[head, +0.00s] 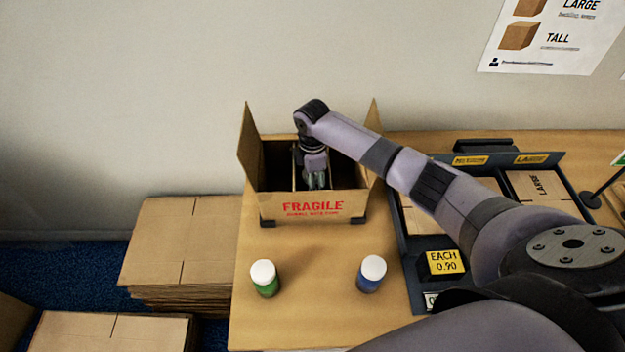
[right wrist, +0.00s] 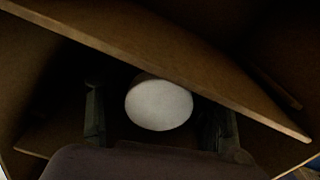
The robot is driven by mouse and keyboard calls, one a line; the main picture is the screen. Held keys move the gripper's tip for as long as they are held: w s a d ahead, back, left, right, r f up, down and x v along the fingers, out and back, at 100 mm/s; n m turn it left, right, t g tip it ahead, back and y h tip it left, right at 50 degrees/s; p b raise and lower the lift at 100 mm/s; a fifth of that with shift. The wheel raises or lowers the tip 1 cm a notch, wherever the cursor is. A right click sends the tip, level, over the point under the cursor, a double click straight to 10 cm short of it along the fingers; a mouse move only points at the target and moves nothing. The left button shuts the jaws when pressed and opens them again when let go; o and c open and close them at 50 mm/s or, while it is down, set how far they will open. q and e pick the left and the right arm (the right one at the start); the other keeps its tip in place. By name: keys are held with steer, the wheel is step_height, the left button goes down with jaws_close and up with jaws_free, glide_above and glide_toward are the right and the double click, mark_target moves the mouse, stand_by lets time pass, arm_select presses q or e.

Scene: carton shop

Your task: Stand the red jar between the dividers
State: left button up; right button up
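The red jar's body is hidden. In the right wrist view, a round white lid (right wrist: 159,105) shows down inside the box, next to a slanting cardboard divider (right wrist: 170,55). I cannot see the colour of the jar under it. The open carton marked FRAGILE (head: 312,207) stands on the table with a divider (head: 297,170) inside. My right gripper (head: 316,181) reaches down into the carton. In the right wrist view its fingers (right wrist: 159,122) stand on either side of the lid, with dark gaps between, so it looks open. My left gripper is not in view.
A green jar (head: 265,281) and a blue jar (head: 370,276), both white-lidded, stand in front of the carton. Stacked cardboard (head: 180,240) is left of the table.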

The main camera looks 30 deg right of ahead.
steer(key=shift+o, duration=0.3)
step_height(320, 180, up, 12)
steer(key=shift+r+b, duration=0.2)
steer(key=shift+b, duration=0.15)
stand_by(0.5)
